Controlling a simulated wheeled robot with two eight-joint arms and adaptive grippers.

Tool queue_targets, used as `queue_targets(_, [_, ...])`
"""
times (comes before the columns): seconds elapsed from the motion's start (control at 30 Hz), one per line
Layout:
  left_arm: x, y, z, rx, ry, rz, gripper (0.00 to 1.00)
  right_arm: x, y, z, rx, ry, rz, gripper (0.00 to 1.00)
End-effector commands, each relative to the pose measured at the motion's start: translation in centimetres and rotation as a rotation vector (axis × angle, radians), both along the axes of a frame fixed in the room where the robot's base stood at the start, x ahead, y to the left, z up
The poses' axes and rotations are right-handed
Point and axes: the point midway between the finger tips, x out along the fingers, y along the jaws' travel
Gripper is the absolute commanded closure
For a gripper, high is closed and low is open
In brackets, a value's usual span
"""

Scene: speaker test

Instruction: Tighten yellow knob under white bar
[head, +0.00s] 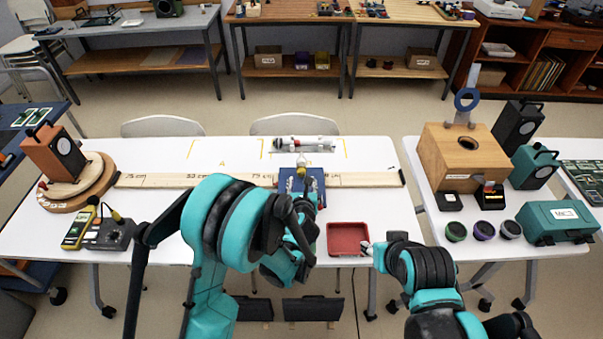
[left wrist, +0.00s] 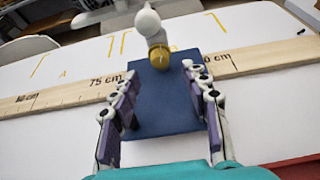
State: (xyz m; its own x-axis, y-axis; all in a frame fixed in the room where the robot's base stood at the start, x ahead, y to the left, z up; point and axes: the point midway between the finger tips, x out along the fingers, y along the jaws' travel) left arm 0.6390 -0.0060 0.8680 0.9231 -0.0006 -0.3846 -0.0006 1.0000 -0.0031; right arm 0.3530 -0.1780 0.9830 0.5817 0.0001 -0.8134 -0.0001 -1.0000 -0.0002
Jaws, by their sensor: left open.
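The yellow knob (left wrist: 160,58) sits at the near end of a white rounded bar (left wrist: 148,22), above a dark blue block (left wrist: 160,108). In the head view the knob (head: 301,172) is small, just beyond my left gripper (head: 302,190). In the left wrist view my left gripper (left wrist: 159,78) is open, one finger on each side of the blue block. The knob lies between and slightly beyond the fingertips, apart from both. My right gripper (head: 370,248) is beside the red tray; its jaws are too small to read.
A red tray (head: 348,239) lies to the right. A wooden box (head: 462,158) stands on the right table.

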Motion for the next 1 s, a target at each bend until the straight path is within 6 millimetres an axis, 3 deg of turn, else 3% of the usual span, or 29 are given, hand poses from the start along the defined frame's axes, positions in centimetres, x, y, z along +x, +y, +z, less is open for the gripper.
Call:
queue_targets(0.4, [5.8, 0.1, -2.5, 0.002, -0.002, 0.001, 0.54, 0.0, 0.0, -1.9, 0.000, 0.000, 0.000, 0.60])
queue_targets(0.8, [6.8, 0.1, -2.7, 0.003, -0.002, 0.000, 0.54, 0.0, 0.0, -2.0, 0.000, 0.000, 0.000, 0.60])
queue_targets(1.0, [6.8, 0.1, -2.7, 0.003, -0.002, 0.000, 1.00, 0.0, 0.0, -2.0, 0.000, 0.000, 0.000, 0.60])
